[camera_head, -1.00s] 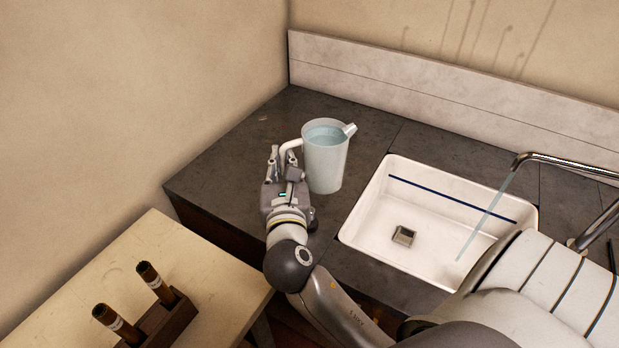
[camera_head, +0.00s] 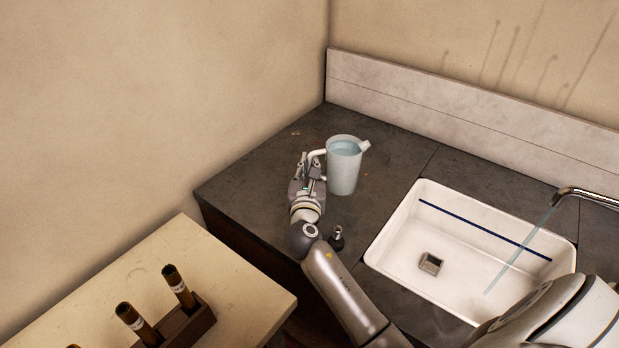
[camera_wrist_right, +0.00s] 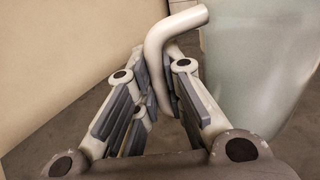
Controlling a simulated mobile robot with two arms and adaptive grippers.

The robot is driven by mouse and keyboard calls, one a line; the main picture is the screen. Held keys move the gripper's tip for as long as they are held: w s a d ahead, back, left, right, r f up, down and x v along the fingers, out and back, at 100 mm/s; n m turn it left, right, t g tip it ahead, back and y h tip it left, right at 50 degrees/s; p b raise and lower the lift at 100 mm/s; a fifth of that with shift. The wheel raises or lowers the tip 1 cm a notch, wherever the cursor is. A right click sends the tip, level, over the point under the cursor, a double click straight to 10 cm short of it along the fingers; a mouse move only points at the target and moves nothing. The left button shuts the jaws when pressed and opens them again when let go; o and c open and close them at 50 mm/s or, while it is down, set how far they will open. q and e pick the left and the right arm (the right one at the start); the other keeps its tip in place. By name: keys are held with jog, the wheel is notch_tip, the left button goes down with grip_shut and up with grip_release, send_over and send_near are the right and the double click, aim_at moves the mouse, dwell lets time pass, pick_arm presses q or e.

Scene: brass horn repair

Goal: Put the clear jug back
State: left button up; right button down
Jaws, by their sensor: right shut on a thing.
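The clear jug (camera_head: 344,172) is upright at the dark counter left of the sink, with pale blue water in it and its spout to the right. I cannot tell for sure whether its base touches the counter. My right gripper (camera_head: 311,168) is at the jug's left side, shut on its handle. In the right wrist view the white handle (camera_wrist_right: 168,45) passes down between the fingers (camera_wrist_right: 160,95), and the jug's clear wall (camera_wrist_right: 255,60) fills the right side. My left gripper is not in view.
The white sink (camera_head: 400,235) is right of the jug, with water running from the tap (camera_head: 590,195). A small dark fitting (camera_head: 337,238) stands near the counter's front. A pale table (camera_head: 190,245) holds a wooden rack (camera_head: 190,325) with brown bottles. The counter behind the jug is clear.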

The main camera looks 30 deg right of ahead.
jog(key=shift+w+d+f, duration=0.15)
jog(key=shift+w+f, duration=0.1)
jog(key=shift+w, duration=0.05)
jog(key=shift+w+f, duration=0.1)
jog(key=shift+f, duration=1.5)
jog(key=shift+f+b, duration=0.15)
jog(key=shift+b, duration=0.2)
jog(key=c, duration=1.5)
grip_release()
jog(key=shift+f, duration=0.1)
jog(key=shift+c, duration=0.2)
